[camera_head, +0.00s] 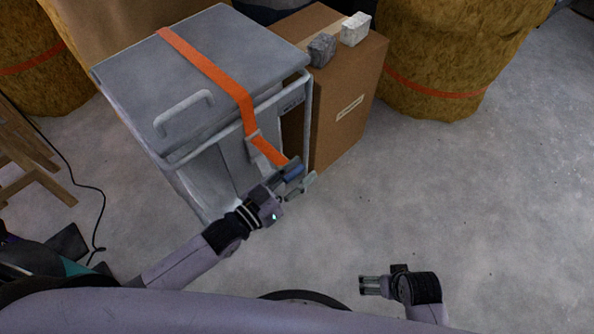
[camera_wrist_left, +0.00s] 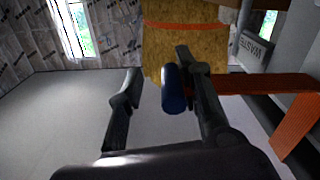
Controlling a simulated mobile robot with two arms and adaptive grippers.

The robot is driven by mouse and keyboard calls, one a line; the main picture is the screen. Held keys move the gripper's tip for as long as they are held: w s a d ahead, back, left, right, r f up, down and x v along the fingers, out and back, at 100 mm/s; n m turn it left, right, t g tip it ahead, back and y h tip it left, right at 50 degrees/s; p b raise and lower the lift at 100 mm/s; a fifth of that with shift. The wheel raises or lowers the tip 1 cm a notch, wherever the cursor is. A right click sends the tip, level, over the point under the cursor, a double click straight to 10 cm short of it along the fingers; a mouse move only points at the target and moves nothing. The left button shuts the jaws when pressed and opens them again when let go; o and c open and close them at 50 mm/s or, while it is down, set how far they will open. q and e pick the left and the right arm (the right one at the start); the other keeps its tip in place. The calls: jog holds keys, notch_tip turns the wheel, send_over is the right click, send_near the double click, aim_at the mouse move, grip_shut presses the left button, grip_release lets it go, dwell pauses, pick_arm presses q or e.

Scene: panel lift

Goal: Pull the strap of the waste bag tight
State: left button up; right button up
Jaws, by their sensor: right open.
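The grey waste bin or bag frame (camera_head: 120,80) has a flat lid with a handle. An orange strap (camera_head: 205,65) runs over the lid and down through a grey buckle (camera_head: 256,142) on the front. The strap's free end carries a blue grip (camera_head: 294,172), also seen in the left wrist view (camera_wrist_left: 173,88). My left gripper (camera_head: 301,178) is open at this end; in the wrist view its fingers (camera_wrist_left: 152,82) stand apart, with the blue grip between them, close to the right finger. Whether they touch is unclear. My right gripper (camera_head: 372,287) is open and empty above the floor.
A cardboard box (camera_head: 350,105) stands against the bin's right side, with a dark block (camera_head: 321,50) and a pale block (camera_head: 355,29) on top. Straw bales (camera_head: 450,50) stand behind. A wooden stand (camera_head: 35,160) and black cable are at left. The floor at right is clear.

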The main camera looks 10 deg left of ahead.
pick_arm(q)
jog(key=shift+o, duration=0.4)
jog(key=shift+f, duration=0.15)
jog(key=shift+s+a, duration=0.25)
jog(key=shift+a, duration=0.05)
jog(key=v, duration=1.1)
jog(key=shift+s, duration=0.15)
jog(key=shift+f, duration=0.1)
